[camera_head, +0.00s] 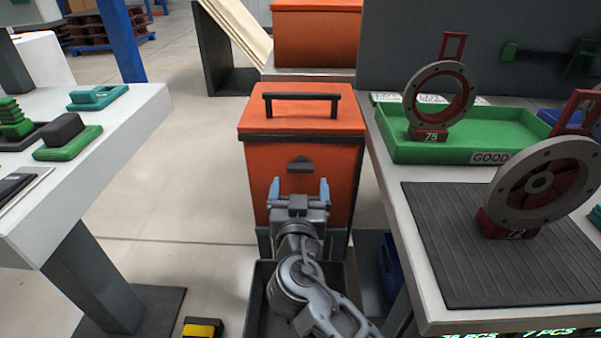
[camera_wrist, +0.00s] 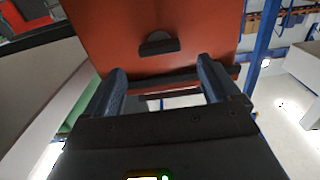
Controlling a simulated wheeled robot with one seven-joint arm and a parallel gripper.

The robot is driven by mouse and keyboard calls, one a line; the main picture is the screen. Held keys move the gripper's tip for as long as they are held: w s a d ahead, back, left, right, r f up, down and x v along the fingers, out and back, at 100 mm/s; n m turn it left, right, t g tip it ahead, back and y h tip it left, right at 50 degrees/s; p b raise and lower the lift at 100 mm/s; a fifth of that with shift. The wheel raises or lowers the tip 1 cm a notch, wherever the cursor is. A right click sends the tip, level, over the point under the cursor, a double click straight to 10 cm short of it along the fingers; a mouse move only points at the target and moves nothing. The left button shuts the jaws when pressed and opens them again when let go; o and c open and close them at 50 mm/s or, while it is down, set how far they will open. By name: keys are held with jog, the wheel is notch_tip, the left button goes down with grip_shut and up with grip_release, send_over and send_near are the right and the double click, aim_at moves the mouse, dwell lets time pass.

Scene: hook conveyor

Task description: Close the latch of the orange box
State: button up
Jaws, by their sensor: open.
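The orange box (camera_head: 261,180) stands in the middle of the head view, between two tables. Its orange lid (camera_head: 303,110) has a black bar handle (camera_head: 301,97) and appears to be down. A dark latch (camera_head: 300,165) sits on the upper front face. In the wrist view the box (camera_wrist: 200,25) fills the upper middle and the dark latch (camera_wrist: 158,44) shows on its face. My gripper (camera_head: 298,188) is in front of the box, below the latch in the head view. Its blue fingers (camera_wrist: 162,80) are apart with nothing between them. Whether they touch the box is unclear.
A grey-topped table (camera_head: 415,250) on the right holds a green tray (camera_head: 405,150), ring-shaped parts (camera_head: 535,187) and a dark mat (camera_head: 440,210). A white table (camera_head: 130,110) with small green parts stands left. Open floor (camera_head: 190,170) lies between it and the box.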

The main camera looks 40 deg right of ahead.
aim_at(300, 170)
jog(key=shift+x, duration=2.6)
jog(key=shift+c, duration=0.3)
jog(key=c, duration=1)
